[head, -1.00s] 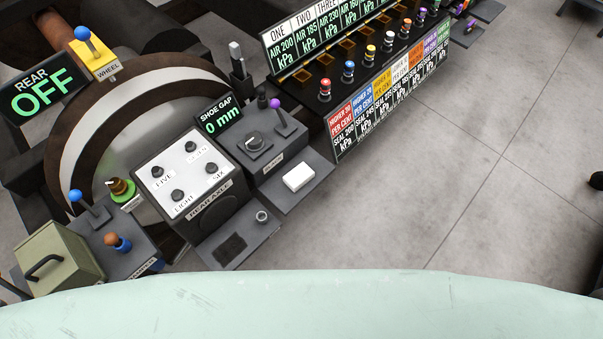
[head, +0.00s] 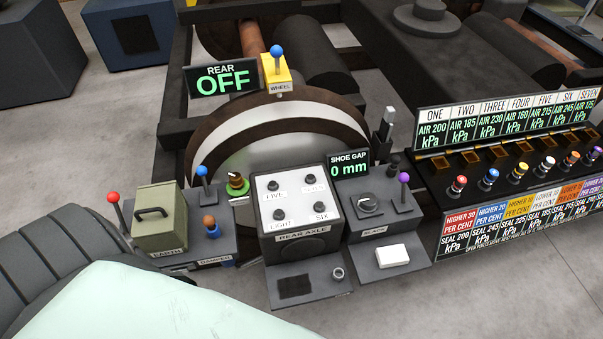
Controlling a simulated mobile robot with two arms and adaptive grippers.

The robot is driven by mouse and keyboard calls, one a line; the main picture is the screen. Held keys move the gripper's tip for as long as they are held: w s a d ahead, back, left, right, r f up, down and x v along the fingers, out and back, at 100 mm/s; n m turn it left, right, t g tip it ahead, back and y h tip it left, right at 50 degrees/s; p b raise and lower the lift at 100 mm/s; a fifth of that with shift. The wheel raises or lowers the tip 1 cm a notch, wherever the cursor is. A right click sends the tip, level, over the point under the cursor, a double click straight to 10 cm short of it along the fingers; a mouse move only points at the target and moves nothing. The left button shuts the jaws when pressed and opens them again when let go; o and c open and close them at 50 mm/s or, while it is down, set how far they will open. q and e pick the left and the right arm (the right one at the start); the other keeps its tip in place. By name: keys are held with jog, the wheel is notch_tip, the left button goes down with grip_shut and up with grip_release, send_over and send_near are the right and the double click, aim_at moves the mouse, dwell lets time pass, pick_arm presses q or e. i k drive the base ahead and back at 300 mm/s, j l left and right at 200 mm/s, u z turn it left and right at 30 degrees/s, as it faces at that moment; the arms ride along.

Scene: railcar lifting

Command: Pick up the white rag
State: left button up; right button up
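A small white rectangular piece (head: 392,256), the only thing here that looks like the white rag, lies on the low front shelf of the dark grey box with the black knob (head: 366,203). It looks flat-topped and thick, like a folded pad. Nothing touches it from above. Neither of my grippers is in view.
A purple-topped lever (head: 404,190) rises behind the white piece. The rack of coloured valves (head: 487,177) is to the right. Bare floor (head: 400,305) lies in front.

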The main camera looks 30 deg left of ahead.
aim_at(392, 255)
jog(key=i+l, duration=0.25)
jog(key=l, duration=0.2)
jog(key=i+l+u, duration=0.1)
jog(key=u, duration=0.3)
jog(key=i+l+u, duration=0.1)
jog(key=l+u, duration=0.65)
jog(key=i+j, duration=0.05)
jog(key=j, duration=0.05)
